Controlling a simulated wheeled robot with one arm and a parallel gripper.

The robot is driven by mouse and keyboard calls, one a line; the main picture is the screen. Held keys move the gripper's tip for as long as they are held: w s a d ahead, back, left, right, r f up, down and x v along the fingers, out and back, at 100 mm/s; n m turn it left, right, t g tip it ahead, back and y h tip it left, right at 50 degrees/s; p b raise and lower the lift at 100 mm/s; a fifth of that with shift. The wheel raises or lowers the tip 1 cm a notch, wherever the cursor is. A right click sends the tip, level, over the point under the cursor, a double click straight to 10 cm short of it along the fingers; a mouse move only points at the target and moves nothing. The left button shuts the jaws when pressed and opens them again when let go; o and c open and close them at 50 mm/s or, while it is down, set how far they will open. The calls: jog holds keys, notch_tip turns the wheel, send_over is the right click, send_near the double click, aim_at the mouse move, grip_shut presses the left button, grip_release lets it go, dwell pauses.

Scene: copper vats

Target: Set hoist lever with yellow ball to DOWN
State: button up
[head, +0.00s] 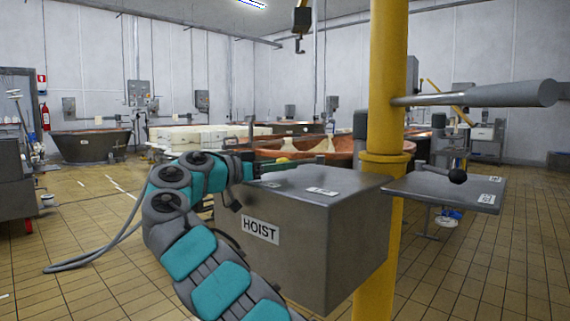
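The grey metal hoist box (325,240) stands in the middle, with a HOIST label (260,230) on its front. Small white labels (322,191) lie on its top; their words are too small to read. My gripper (298,164) is low over the far left part of the box top, at the end of my grey and teal arm. A small yellow patch (283,160) shows at the gripper, perhaps the lever's yellow ball. The lever's shaft and its position cannot be made out. I cannot tell whether the gripper touches it or how far the fingers are apart.
A yellow post (386,110) rises beside the box, with a grey bar handle (500,95) reaching right. Right of it is a plate (470,196) with a black-ball lever (457,176). Copper vats (335,150) stand behind.

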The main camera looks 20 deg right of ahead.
jog(key=o, duration=0.4)
jog(key=shift+o, duration=0.2)
jog(key=v, duration=0.6)
jog(key=shift+a+p, duration=0.3)
jog(key=shift+p, duration=0.05)
jog(key=shift+s+a, duration=0.25)
jog(key=shift+a, duration=0.35)
jog(key=shift+c, duration=0.3)
